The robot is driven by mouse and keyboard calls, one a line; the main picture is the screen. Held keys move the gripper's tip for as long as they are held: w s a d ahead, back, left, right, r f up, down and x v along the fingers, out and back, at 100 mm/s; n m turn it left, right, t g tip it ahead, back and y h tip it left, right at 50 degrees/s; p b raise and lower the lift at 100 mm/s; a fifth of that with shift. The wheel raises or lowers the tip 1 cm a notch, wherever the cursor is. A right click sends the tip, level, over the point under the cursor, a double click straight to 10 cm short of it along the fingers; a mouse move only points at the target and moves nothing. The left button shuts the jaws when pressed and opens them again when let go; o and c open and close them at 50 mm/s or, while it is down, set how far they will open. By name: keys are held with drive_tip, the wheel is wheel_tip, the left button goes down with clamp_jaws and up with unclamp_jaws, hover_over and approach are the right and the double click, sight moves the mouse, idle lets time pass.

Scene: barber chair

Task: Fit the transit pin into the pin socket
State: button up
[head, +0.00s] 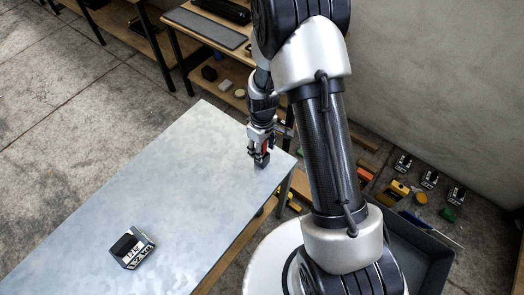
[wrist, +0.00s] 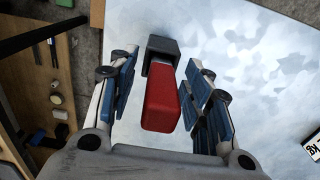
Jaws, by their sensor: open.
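A red block-shaped piece (wrist: 162,103), which looks like the transit pin, stands between the fingers of my gripper (wrist: 160,84) in the wrist view. The fingers are open, with a gap on each side of it. A dark block (wrist: 160,50), likely the pin socket, meets the red piece's far end. I cannot tell whether the pin sits inside it. In the head view my gripper (head: 262,150) is low over the table's far right corner. The red piece (head: 265,145) shows only partly there, above the dark block (head: 261,160).
The grey table (head: 185,195) is mostly clear. A black labelled weight (head: 132,248) lies near its front left. A wooden bench (head: 205,38) with a keyboard stands behind. Several small blocks and weights lie on the floor at right, beside the wall.

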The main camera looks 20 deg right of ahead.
drive_tip(key=shift+c, duration=0.4)
clamp_jaws()
drive_tip(key=shift+r, duration=0.1)
